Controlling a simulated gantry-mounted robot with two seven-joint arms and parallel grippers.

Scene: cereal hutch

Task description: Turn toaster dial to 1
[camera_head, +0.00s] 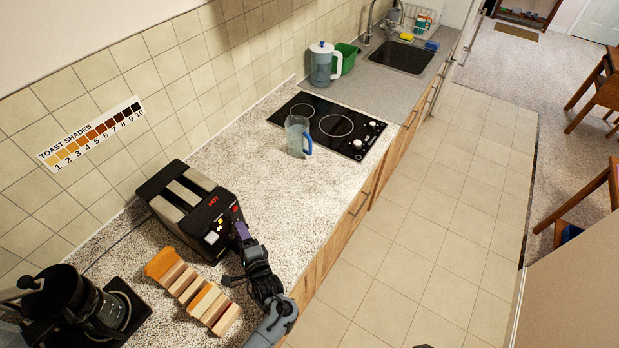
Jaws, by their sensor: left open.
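The black toaster (184,212) stands on the speckled counter against the tiled wall, with "HOT" in red on its top near the front end. Its front panel shows a whitish lever or knob, a yellow spot and a red spot. My left gripper (239,240) is open, right at the toaster's front face. Whether it touches the dial cannot be told, as the gripper and arm hide part of that panel. The dial's setting is too small to read. A toast shades chart (92,133) numbered 1 to 10 is on the wall. My right gripper does not show.
A row of bread slices (193,290) lies in front of the toaster, left of my left arm. A dark coffee maker (75,305) stands at lower left. A clear jug (297,135) stands by the cooktop (338,120). The counter right of the toaster is clear.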

